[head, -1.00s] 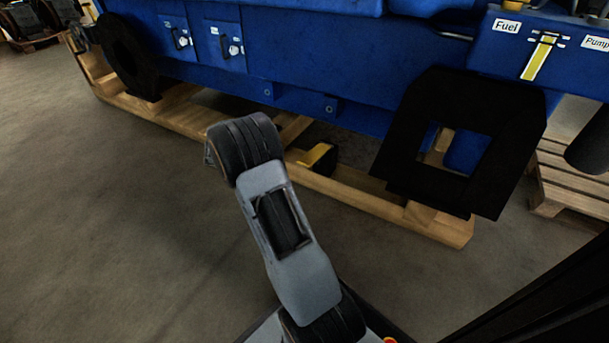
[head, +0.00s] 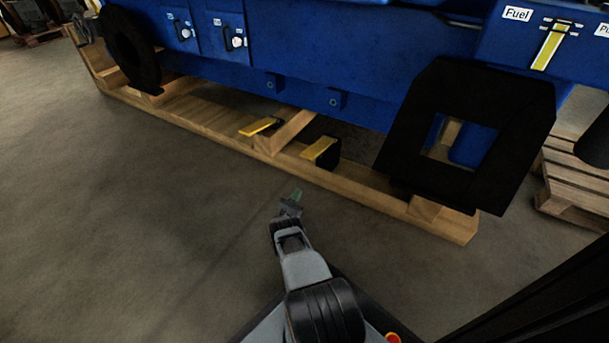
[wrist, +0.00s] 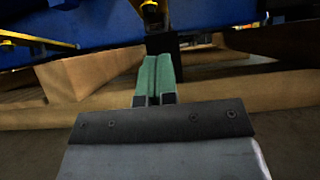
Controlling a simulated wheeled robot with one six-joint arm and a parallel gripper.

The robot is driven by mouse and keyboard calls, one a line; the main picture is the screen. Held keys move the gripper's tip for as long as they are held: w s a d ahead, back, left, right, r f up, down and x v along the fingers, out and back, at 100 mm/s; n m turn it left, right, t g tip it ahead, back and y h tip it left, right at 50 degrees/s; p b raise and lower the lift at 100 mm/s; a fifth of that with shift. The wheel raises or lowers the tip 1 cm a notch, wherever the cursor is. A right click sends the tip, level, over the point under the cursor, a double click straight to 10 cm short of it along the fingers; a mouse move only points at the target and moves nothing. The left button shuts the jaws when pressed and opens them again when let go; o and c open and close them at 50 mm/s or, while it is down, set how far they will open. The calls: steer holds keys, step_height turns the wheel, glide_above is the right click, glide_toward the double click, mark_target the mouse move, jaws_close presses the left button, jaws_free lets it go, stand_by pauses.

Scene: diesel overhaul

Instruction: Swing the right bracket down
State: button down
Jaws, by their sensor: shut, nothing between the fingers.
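Two yellow brackets show low on the blue engine's side, above the wooden skid. The right bracket (head: 320,149) has a yellow top and a black block at its right end. The left bracket (head: 260,127) is a flat yellow bar further back. In the wrist view a yellow end of the right bracket (wrist: 150,9) shows at the top middle, above a black block. A yellow bar (wrist: 38,40) is at upper left. My gripper (head: 296,194) is shut and empty, in front of the skid and apart from the brackets. Its green fingers (wrist: 155,78) are together.
The wooden skid (head: 370,193) runs along the floor beneath the blue engine (head: 300,62). A black square frame (head: 400,150) stands at right and a black ring (head: 135,50) at left. A pallet (head: 565,185) lies far right. The floor at left is clear.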

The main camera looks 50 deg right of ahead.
steer(key=a+r+b+x, duration=0.1)
steer(key=r+x, duration=0.1)
steer(key=x, duration=1)
steer(key=shift+r, duration=0.2)
steer(key=shift+s, duration=0.1)
